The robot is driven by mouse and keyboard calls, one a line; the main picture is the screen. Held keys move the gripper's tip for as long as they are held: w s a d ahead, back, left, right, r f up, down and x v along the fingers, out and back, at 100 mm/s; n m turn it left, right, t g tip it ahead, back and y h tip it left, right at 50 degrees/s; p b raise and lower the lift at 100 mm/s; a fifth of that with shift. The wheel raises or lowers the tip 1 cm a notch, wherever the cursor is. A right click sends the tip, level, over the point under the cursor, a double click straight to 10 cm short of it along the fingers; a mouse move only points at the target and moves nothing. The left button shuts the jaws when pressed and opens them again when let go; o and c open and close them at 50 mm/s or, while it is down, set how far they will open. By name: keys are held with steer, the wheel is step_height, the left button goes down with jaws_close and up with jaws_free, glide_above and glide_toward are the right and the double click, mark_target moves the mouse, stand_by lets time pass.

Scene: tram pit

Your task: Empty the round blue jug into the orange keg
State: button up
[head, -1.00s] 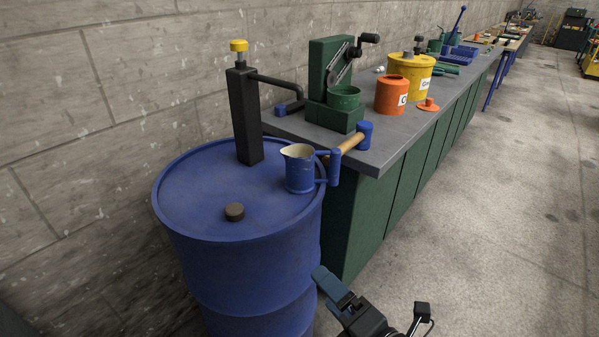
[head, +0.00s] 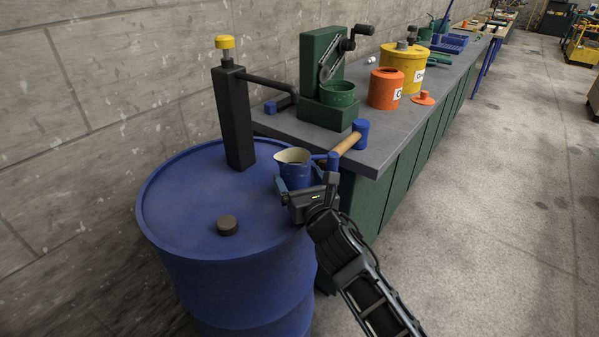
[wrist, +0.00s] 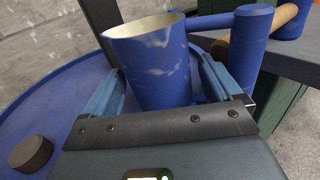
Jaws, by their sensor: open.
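The round blue jug (head: 295,160) stands upright on top of a blue drum, its pale inside showing at the rim. Its handle points right in the wrist view. My gripper (wrist: 160,80) is open around the jug body (wrist: 153,62), one blue finger on each side. The right finger lies between the body and the upright handle grip (wrist: 249,48). I cannot tell whether either finger touches. The orange keg (head: 384,90) stands on the bench beyond, with a dark opening on top and a white label. An orange lid (head: 424,98) lies beside it.
The blue drum (head: 185,205) carries a black pump post (head: 234,120) and a dark cap (head: 227,225). A mallet (head: 350,141) lies at the bench's near end. A green device with a crank (head: 322,70) and a yellow container (head: 400,68) flank the keg.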

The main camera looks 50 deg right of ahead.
steer(key=shift+x, duration=1.8)
steer(key=shift+a, duration=0.1)
steer(key=shift+c, duration=0.4)
steer(key=shift+r, duration=0.1)
steer(key=c, duration=1)
steer(key=shift+s+a+r+p, duration=0.2)
steer(key=shift+s+r+p, duration=0.05)
steer(key=shift+r+p, duration=0.15)
steer(key=shift+c, duration=0.2)
steer(key=s+a+r, duration=0.3)
steer(key=s, duration=0.2)
steer(key=s+a+r, duration=0.3)
steer(key=s+r, duration=0.1)
steer(key=s, duration=0.2)
steer(key=shift+s+a+p, duration=0.3)
steer(key=shift+a+p, duration=0.05)
steer(key=shift+p, duration=0.1)
steer(key=shift+r, duration=0.1)
